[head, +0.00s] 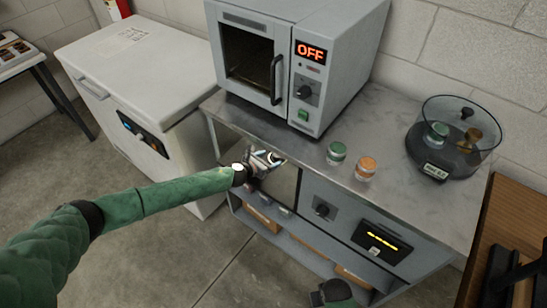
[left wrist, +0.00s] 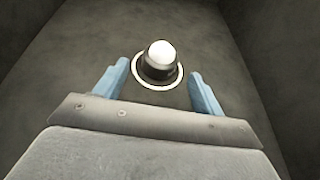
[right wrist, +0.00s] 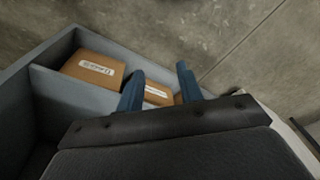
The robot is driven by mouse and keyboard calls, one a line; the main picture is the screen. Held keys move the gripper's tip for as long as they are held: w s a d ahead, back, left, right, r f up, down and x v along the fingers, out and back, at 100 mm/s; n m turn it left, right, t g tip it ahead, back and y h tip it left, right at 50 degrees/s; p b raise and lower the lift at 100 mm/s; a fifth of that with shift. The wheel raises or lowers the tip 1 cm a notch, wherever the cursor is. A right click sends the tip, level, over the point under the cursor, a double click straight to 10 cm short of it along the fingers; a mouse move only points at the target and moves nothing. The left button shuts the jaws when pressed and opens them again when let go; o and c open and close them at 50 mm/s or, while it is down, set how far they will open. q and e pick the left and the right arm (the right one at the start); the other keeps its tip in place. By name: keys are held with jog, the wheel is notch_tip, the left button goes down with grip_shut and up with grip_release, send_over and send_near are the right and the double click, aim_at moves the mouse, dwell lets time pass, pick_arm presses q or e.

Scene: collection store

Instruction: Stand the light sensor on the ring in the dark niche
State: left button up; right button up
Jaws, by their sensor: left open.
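The light sensor (left wrist: 159,56), a dark cylinder with a white domed top, stands upright in the left wrist view. The pale ring (left wrist: 160,87) shows around its base on the grey niche floor (left wrist: 75,45). My left gripper (left wrist: 160,85) is open, with one blue finger on each side of the sensor and visible gaps between. In the head view my left gripper (head: 268,159) is at the opening of the dark niche (head: 284,186) in the cabinet front; I cannot make out the sensor there. My right gripper (right wrist: 160,85) is open and empty.
An oven (head: 345,55) reading OFF stands on the worktop (head: 392,145) above the niche. Cardboard boxes (right wrist: 95,68) lie on the low shelf.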

pick_arm(q)
jog(key=v, duration=0.6)
jog(key=shift+r, duration=0.1)
jog(key=shift+b+v, duration=0.3)
jog(key=shift+v, duration=0.5)
pick_arm(e)
jog(key=shift+a+r, duration=0.15)
jog(key=shift+r, duration=1.25)
pick_arm(q)
jog(key=shift+s+d, duration=0.1)
jog(key=shift+d, duration=0.05)
pick_arm(e)
jog(key=shift+w, duration=0.1)
